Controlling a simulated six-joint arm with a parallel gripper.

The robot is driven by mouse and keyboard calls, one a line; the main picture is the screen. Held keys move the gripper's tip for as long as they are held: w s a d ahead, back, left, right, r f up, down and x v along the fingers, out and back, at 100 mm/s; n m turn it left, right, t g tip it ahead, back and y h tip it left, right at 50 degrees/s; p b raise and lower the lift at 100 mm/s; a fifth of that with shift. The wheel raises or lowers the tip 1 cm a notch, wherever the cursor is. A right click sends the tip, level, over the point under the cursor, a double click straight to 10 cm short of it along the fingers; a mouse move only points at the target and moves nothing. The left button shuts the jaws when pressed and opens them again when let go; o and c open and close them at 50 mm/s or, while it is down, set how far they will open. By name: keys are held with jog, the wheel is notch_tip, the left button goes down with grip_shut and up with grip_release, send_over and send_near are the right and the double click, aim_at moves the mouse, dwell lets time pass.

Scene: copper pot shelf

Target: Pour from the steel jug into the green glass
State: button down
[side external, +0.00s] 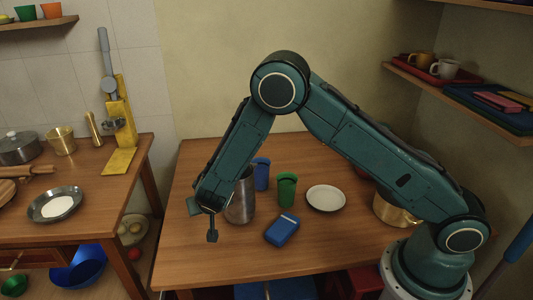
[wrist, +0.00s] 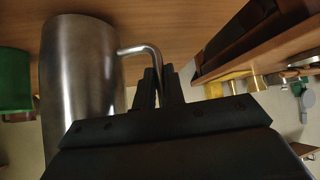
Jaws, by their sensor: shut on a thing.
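The steel jug (side external: 241,203) is upright at the left front of the wooden table; I cannot tell whether its base touches the wood. My gripper (side external: 212,212) is at its left side. In the wrist view, the jug (wrist: 82,75) fills the left, and my gripper's fingers (wrist: 158,82) are shut on its bent handle (wrist: 143,52). My arm hides part of the jug's top in the side view. The green glass (side external: 287,189) stands upright to the right of the jug, apart from it. It also shows at the left edge of the wrist view (wrist: 14,80).
A blue cup (side external: 262,174) stands behind, between jug and glass. A blue box (side external: 282,230) lies in front of the glass, and a white plate (side external: 326,198) lies to its right. A brass pot (side external: 393,212) is partly behind my arm. A side counter (side external: 110,190) stands left.

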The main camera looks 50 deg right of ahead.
jog(key=shift+w+f, duration=0.1)
dwell(0.3)
jog(key=s+d+r+m+t+y, duration=0.1)
jog(key=d+r+m+t+y, duration=0.1)
jog(key=r, duration=0.6)
jog(key=s+d+r+m+t+y, duration=0.1)
jog(key=s+d+r+t+y, duration=0.1)
jog(key=r, duration=0.7)
jog(key=shift+s+d+m+y, duration=0.2)
jog(key=shift+d+m+y, duration=0.2)
jog(key=shift+d+y, duration=0.55)
jog(key=shift+d+r, duration=0.1)
jog(key=shift+d, duration=0.1)
jog(key=shift+s+d+r+m+t+y, duration=0.15)
jog(key=shift+s+d+m+t+y, duration=0.3)
jog(key=shift+d+m+t+y, duration=0.3)
dwell(4.0)
